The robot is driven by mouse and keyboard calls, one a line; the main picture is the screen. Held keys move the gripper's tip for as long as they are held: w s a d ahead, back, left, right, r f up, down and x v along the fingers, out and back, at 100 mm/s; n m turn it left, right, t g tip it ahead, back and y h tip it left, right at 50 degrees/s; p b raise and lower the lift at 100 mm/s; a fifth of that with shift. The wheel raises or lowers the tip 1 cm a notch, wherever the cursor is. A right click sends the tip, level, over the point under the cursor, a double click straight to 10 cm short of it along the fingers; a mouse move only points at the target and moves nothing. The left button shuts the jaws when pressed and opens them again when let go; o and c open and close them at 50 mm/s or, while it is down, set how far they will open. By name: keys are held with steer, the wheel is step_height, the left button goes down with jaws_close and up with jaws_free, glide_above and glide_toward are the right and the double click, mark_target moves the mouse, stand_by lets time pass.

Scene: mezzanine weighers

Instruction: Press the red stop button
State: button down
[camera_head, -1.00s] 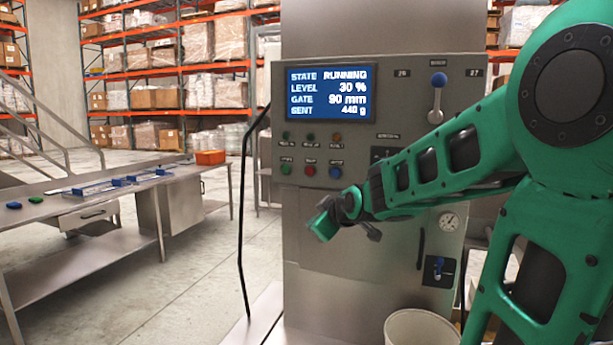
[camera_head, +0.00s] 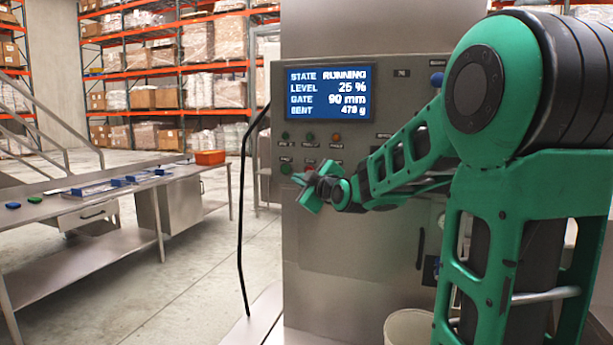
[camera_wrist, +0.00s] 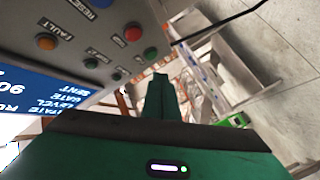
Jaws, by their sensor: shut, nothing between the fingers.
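The red stop button (camera_wrist: 132,33) shows in the wrist view on the grey control panel, between a green button (camera_wrist: 150,53) and a blue one (camera_wrist: 103,3). In the head view my gripper (camera_head: 308,189) is in front of the lower button row and largely hides the red button. In the wrist view my gripper's closed fingers (camera_wrist: 160,95) point at the panel's edge area, below the green button in the picture. I cannot tell the gap to the panel. The screen (camera_head: 329,93) reads RUNNING, level 25 %, gate 90 mm.
An orange button (camera_wrist: 46,41) and small green ones sit in the row above. A black cable (camera_head: 241,220) hangs left of the machine. A steel bench (camera_head: 130,205) stands at left; a pale bin (camera_head: 408,328) is below. Floor between is clear.

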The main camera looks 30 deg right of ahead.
steer(key=w+d, duration=0.4)
steer(key=d, duration=0.2)
steer(key=shift+w, duration=0.3)
steer(key=shift+d, duration=0.15)
stand_by(1.9)
steer(key=shift+w+d, duration=0.15)
steer(key=shift+d, duration=0.05)
steer(key=shift+w+d, duration=0.3)
steer(key=shift+d, duration=0.05)
stand_by(0.8)
steer(key=shift+s+a, duration=0.55)
steer(key=shift+a, duration=0.15)
stand_by(0.3)
